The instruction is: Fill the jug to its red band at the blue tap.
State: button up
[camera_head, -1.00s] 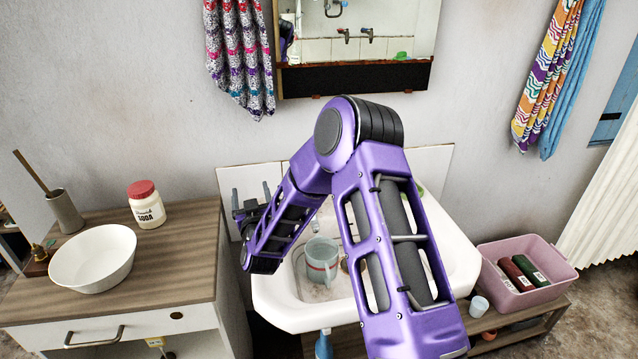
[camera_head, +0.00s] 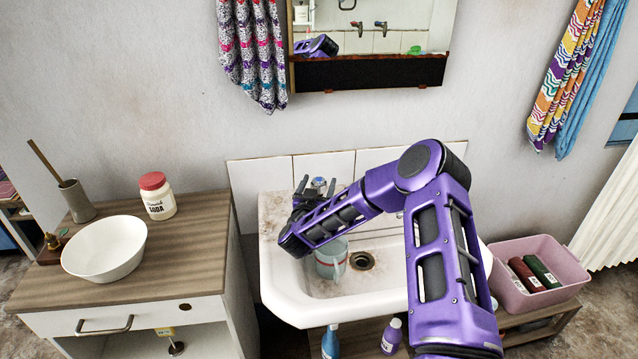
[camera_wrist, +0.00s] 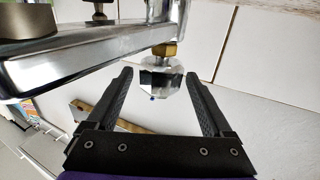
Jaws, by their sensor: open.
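The pale grey-blue jug (camera_head: 331,264) stands upright in the white basin, left of the drain. A bit of its red band shows; my arm hides part of its top, and its water level cannot be made out. The tap (camera_head: 319,183) is at the back wall, partly behind my gripper (camera_head: 314,189). In the wrist view, the tap's clear faceted knob (camera_wrist: 160,80), with a small blue mark, sits between the spread fingers of my gripper (camera_wrist: 158,76). The fingers are open, with gaps on both sides.
The basin (camera_head: 277,284) has a dark drain (camera_head: 361,261). A wooden counter (camera_head: 190,240) at left holds a white bowl (camera_head: 104,249) and a soda jar (camera_head: 157,195). A pink crate (camera_head: 510,292) stands at right. A mirror (camera_head: 370,72) hangs above the basin.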

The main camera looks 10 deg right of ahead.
jog(key=shift+w+d, duration=0.15)
jog(key=shift+w, duration=0.1)
jog(key=shift+c, duration=0.2)
grip_shut()
jog(key=shift+n+t+y+b, duration=0.6)
jog(key=shift+n+y+b, duration=0.75)
jog(key=shift+y, duration=0.95)
jog(key=shift+r, duration=0.1)
jog(key=shift+o, duration=0.2)
grip_release()
